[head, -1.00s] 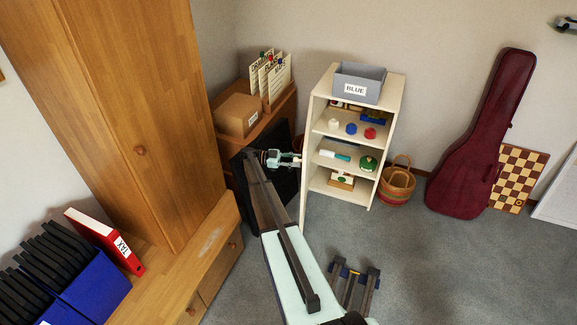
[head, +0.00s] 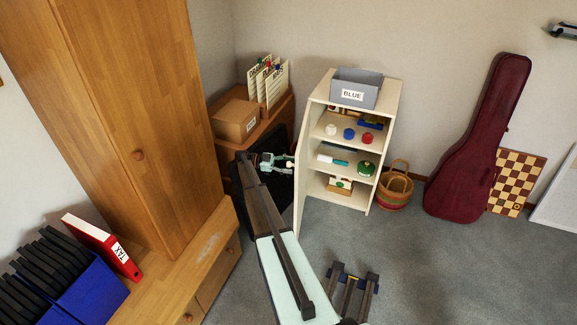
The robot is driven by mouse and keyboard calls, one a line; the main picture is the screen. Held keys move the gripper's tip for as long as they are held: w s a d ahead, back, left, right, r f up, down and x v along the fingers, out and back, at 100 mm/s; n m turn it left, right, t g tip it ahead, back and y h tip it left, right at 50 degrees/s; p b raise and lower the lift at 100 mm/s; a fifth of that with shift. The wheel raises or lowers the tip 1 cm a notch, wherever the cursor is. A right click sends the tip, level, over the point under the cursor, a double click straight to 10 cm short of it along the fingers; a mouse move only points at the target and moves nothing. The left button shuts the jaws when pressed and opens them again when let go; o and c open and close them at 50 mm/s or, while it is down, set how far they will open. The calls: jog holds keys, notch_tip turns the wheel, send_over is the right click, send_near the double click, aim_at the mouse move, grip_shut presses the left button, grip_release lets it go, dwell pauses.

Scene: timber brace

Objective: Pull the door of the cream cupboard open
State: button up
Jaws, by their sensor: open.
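The cream cupboard (head: 389,98) stands against the back wall, with its shelves in plain view. Its door (head: 301,180) stands open at the left side, swung out toward me and seen nearly edge-on. My gripper (head: 290,163) is open, just left of the door at about mid-height, with its fingers pointing right toward the door panel. I cannot tell whether the fingertips touch it. The door's handle cannot be made out.
A grey BLUE bin (head: 358,88) sits on the cupboard. A woven basket (head: 395,187) and red guitar case (head: 478,145) stand to the right. A wooden wardrobe (head: 135,100) and low unit with a cardboard box (head: 236,122) are left.

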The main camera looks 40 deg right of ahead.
jog(key=shift+r, duration=0.15)
notch_tip(320, 180, up, 10)
jog(key=shift+f, duration=0.1)
dwell(0.3)
